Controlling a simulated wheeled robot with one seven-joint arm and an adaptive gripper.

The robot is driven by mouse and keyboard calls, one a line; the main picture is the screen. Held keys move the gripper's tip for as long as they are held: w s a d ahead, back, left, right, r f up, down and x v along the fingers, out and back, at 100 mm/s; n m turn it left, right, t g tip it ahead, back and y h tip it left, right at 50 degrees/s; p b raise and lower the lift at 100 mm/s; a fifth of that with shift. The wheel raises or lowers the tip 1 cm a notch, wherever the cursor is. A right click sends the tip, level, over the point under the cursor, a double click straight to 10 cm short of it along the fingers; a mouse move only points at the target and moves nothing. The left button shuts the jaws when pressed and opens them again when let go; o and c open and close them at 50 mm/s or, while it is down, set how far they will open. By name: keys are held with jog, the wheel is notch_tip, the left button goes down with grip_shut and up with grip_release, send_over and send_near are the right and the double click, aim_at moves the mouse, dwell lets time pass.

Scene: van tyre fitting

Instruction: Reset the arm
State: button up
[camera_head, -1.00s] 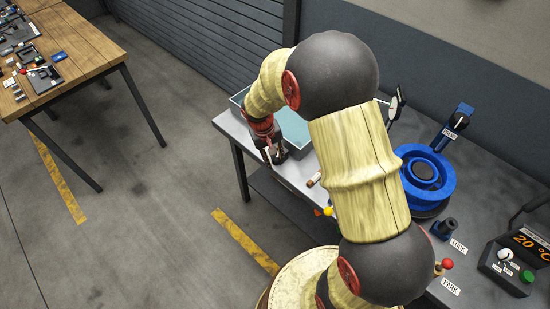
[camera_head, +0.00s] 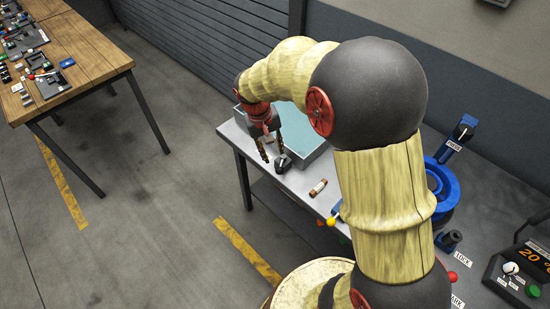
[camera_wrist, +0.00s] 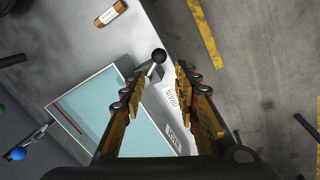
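My gripper (camera_head: 273,157) hangs above the left end of the grey workbench (camera_head: 296,178), beside the light-blue tray (camera_head: 300,133). In the wrist view my gripper (camera_wrist: 165,75) has its two fingers apart with nothing between them. A small dark knob lever (camera_head: 282,163) stands on the bench close to the fingertips. In the wrist view the black ball of this lever (camera_wrist: 158,55) shows just beyond the fingertips, apart from them as far as I can tell. My arm is bent and hides the middle of the bench.
A blue round fixture (camera_head: 443,187), a lever marked LOCK (camera_head: 448,241) and a control box (camera_head: 518,268) stand to the right. A wooden table (camera_head: 75,55) with small parts is at the left. The floor between is clear.

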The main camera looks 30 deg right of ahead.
jog(key=shift+a+r, duration=0.15)
jog(key=shift+r, duration=0.55)
